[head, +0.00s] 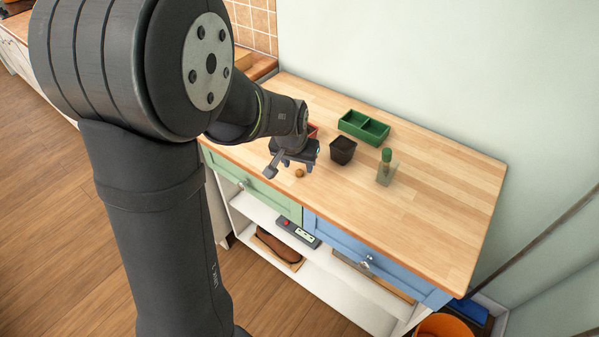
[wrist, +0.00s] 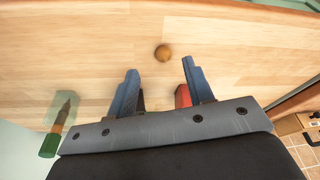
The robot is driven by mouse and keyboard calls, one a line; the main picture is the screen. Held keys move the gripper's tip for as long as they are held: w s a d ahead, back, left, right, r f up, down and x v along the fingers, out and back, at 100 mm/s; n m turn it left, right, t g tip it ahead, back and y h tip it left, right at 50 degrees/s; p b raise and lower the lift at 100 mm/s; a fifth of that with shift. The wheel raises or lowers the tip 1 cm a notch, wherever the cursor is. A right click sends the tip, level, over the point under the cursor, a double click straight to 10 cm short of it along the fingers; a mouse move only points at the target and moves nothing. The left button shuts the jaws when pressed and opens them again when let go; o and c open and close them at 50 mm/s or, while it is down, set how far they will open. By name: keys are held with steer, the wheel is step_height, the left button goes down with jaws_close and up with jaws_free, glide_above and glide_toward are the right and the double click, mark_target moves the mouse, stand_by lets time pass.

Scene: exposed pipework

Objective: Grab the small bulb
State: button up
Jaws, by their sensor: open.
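The small bulb (head: 299,173) is a round brown thing lying on the wooden worktop near its front edge. It also shows in the wrist view (wrist: 163,53), just beyond the fingertips and roughly centred between them. My gripper (head: 296,165) is open and points down over the worktop, right beside the bulb in the head view. In the wrist view my gripper (wrist: 160,67) has its two blue-grey fingers spread wide with nothing between them. I cannot tell its exact height above the wood.
A dark square pot (head: 342,150) stands right of my gripper. Behind it is a green divided tray (head: 363,127). A clear holder (head: 387,175) with a green-handled tool stands further right. A reddish thing (wrist: 182,96) is partly hidden behind one finger. The worktop's right side is clear.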

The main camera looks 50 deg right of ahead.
mark_target(299, 170)
steer(key=shift+w+d+x, duration=0.1)
steer(key=shift+w+x, duration=0.05)
steer(key=shift+x, duration=1.15)
steer(key=shift+w+d+x, duration=0.15)
steer(key=shift+x, duration=1.15)
steer(key=shift+r, duration=0.1)
jaws_close()
